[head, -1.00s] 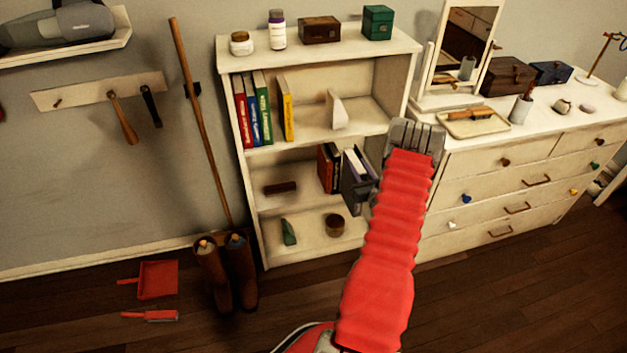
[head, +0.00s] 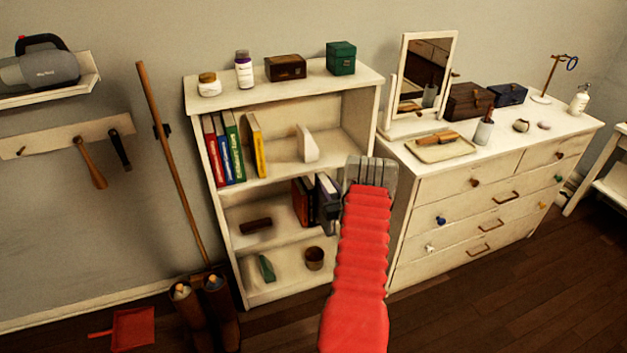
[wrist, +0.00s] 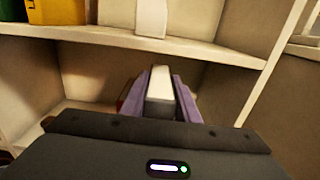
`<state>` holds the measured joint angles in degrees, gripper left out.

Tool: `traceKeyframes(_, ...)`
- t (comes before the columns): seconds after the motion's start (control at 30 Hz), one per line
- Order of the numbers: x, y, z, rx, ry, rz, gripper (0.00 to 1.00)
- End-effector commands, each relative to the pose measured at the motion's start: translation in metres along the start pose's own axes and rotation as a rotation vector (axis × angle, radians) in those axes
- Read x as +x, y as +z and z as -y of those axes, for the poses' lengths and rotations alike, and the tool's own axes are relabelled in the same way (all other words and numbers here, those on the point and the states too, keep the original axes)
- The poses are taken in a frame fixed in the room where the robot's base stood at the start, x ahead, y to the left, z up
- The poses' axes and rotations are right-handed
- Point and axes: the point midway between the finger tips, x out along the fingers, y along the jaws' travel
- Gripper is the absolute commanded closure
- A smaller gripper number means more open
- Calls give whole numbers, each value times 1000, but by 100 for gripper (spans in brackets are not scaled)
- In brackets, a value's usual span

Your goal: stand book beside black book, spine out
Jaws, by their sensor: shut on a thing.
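The shelf board above (wrist: 215,48) is close over the book. The bookcase's right side wall is to the right. A dark brown block (head: 256,226) lies at the left of the same shelf. Upper-shelf books (head: 222,148) stand left of a white bookend (head: 307,145).

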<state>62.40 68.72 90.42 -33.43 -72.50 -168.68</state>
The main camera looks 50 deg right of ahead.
Motion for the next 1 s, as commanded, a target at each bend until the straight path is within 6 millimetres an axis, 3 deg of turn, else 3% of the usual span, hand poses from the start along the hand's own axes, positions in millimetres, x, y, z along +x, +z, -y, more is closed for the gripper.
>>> traceKeyframes(0.6, 89, 3, 0, -3, 1, 6, 100)
traceKeyframes(0.8, 109, 3, 1, -3, 1, 7, 100)
traceKeyframes(1.0, 113, 2, 1, -2, 0, 5, 100)
